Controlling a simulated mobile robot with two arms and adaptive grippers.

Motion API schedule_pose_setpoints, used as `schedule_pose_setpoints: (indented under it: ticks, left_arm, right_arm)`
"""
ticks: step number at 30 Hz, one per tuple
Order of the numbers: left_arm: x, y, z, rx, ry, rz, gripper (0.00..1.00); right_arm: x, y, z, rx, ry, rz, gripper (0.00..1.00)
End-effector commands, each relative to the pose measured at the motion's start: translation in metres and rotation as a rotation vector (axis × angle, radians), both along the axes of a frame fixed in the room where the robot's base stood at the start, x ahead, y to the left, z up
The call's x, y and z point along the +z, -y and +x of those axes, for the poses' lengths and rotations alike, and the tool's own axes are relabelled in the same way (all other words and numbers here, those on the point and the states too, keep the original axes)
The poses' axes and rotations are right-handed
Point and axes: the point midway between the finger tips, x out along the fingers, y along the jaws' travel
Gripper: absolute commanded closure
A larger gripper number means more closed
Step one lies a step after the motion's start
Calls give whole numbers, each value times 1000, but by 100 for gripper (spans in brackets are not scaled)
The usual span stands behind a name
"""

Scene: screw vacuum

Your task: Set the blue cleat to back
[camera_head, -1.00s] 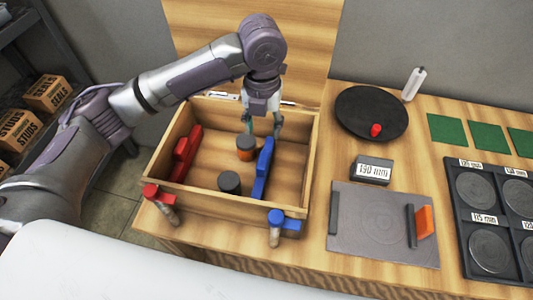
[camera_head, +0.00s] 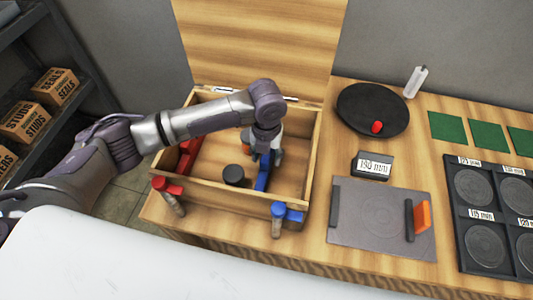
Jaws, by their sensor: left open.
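The wooden box (camera_head: 220,201) stands on the table with its lid up. Inside it, a long blue bar, which I take as the blue cleat (camera_head: 262,181), lies along the depth of the box, right of centre. My left gripper (camera_head: 264,155) is open over the far part of the blue cleat. The gripper and wrist hide the cleat's far end, so I cannot tell whether the fingers touch it. A red bar (camera_head: 187,158) lies at the left, partly behind my arm. My right gripper is not in view.
A dark cylinder (camera_head: 233,175) stands left of the cleat; an orange-and-dark one is mostly hidden behind the gripper. A red clamp (camera_head: 168,187) and a blue clamp (camera_head: 288,212) are on the box's front wall. A grey plate (camera_head: 372,228) lies to the right.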

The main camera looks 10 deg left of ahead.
Motion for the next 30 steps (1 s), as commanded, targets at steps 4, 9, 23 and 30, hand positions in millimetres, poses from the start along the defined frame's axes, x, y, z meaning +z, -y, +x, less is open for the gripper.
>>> schedule_pose_setpoints:
  ticks: [4, 9, 23, 30]
  left_arm:
    - [0, 0, 0, 0, 0, 0, 48]
    - [0, 0, 0, 0, 0, 0, 70]
    - [0, 1, 0, 0, 0, 0, 100]
    - [2, 30, 0, -1, -2, -4, 100]
  right_arm:
    - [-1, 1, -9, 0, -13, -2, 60]
    - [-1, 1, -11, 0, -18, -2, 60]
    - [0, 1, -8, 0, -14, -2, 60]
    - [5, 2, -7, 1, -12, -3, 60]
